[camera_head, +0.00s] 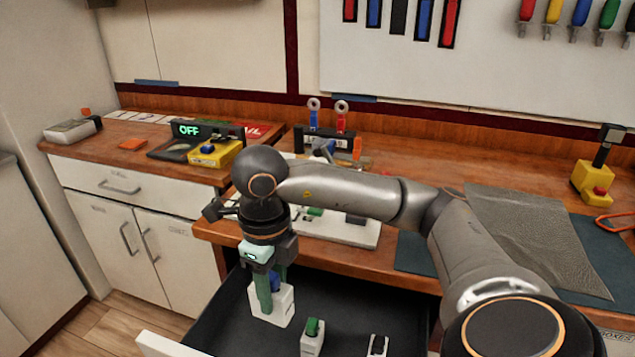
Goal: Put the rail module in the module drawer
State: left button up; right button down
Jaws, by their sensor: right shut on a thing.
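The white rail module (284,306) with a blue part on top is between the green fingers of my right gripper (268,294), which is shut on it. Gripper and module are inside the outline of the open, dark-lined module drawer (345,307), toward its left side. I cannot tell whether the module's base touches the drawer floor. My right arm comes in from the lower right and covers part of the worktop and drawer edge. My left gripper is not in view.
In the drawer are a white module with a green top (312,343) and one with a black top (377,347). A white board (355,232) with small parts lies on the worktop behind my arm. A grey mat (540,235) lies at right. The drawer floor between the modules is bare.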

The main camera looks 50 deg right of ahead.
jog(key=m, duration=0.2)
jog(key=d+f+m, duration=0.1)
jog(key=m, duration=0.2)
jog(key=d+m, duration=0.1)
jog(key=m, duration=0.1)
jog(key=shift+s+f+m+b, duration=0.25)
jog(key=shift+s+m+b, duration=0.1)
jog(key=shift+m, duration=0.05)
jog(key=w+d+f+m+b, duration=0.1)
jog(key=w+f+m+b, duration=0.1)
jog(key=w+f+m, duration=0.7)
jog(key=shift+w+f, duration=2.1)
jog(key=shift+f, duration=0.4)
jog(key=shift+f, duration=0.1)
